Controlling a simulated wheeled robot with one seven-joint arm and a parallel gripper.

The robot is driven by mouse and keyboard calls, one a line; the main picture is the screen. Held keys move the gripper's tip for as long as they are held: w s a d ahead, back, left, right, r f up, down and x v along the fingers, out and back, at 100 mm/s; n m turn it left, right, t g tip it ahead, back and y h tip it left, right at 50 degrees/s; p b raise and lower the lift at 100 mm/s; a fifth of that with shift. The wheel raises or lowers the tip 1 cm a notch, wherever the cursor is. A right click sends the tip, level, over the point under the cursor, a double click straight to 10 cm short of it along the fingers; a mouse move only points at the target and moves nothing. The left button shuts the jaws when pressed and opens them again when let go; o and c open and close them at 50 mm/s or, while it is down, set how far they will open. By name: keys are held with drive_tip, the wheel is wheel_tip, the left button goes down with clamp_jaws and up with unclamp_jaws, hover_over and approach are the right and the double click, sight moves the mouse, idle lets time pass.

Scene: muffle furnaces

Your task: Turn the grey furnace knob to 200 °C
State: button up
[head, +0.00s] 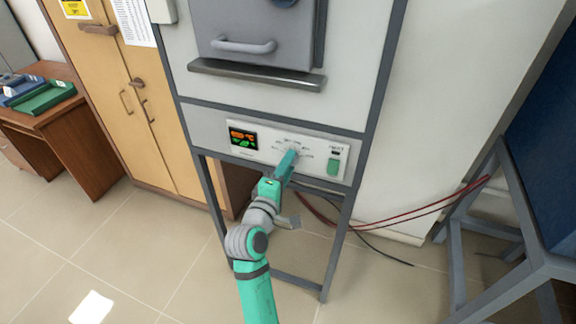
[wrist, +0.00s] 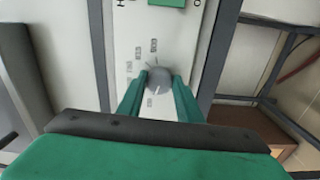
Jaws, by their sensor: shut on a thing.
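The grey furnace (head: 270,118) stands on a dark grey frame, with its control panel (head: 318,142) below the chamber door. A light pointer line shows on the knob's face. My gripper (wrist: 160,84) is shut on the knob, one green finger on each side. In the head view my gripper (head: 291,154) reaches the panel and mostly hides the knob. A display (head: 243,138) with orange and green digits is at the panel's left.
A green switch (head: 333,166) is at the panel's right. The furnace door (head: 255,40) with its handle and a ledge (head: 256,75) are above. Wooden cabinets (head: 120,90) stand left, a blue unit on a grey frame (head: 520,200) right. Red cables (head: 400,212) hang behind.

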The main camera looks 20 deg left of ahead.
drive_tip(key=o, duration=1)
drive_tip(key=shift+o, duration=0.2)
drive_tip(key=shift+s, duration=0.1)
drive_tip(key=s, duration=1)
drive_tip(key=shift+s+a, duration=0.25)
drive_tip(key=shift+s, duration=0.15)
